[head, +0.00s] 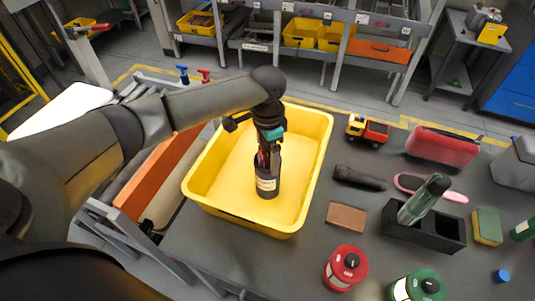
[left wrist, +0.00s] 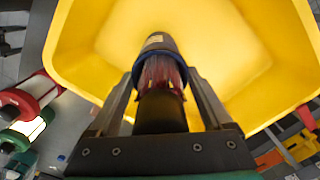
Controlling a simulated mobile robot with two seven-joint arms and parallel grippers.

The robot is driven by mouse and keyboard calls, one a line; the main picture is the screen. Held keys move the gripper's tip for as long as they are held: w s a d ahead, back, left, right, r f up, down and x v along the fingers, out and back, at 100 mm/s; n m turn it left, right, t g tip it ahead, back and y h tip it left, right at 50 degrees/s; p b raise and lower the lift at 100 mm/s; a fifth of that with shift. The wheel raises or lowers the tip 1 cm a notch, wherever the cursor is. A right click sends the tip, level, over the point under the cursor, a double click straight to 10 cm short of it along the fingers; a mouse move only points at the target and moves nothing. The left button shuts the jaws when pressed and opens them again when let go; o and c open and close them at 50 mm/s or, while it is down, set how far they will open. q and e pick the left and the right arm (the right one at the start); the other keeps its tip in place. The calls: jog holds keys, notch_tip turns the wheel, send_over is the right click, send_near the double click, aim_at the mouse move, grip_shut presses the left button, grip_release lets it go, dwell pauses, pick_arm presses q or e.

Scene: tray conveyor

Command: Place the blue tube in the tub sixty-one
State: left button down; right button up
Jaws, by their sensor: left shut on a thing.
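My left gripper (head: 268,152) reaches down over a large yellow tub (head: 196,183) and is shut on a dark blue tube (head: 267,186) with a pale label. The tube is roughly upright, within the tub's outline; whether its base touches the tub floor I cannot tell. In the left wrist view the tube (left wrist: 158,45) sits between the fingers of the gripper (left wrist: 160,85), with the yellow tub (left wrist: 66,48) around it. No number shows on the tub. My right gripper is not in view.
Right of the tub on the grey table are a toy truck (head: 367,131), a dark object (head: 360,178), a brown block (head: 346,217), a red canister (head: 345,268), a green canister (head: 418,288) and a black holder (head: 424,235) with a green bottle (head: 424,199). A rack with yellow bins (head: 300,32) stands behind.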

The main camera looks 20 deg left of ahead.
pick_arm(q)
grip_release()
jog(key=shift+f, duration=0.1)
notch_tip(320, 180, up, 12)
jog(key=shift+r+p, duration=0.15)
jog(key=shift+p, duration=0.15)
dwell(0.7)
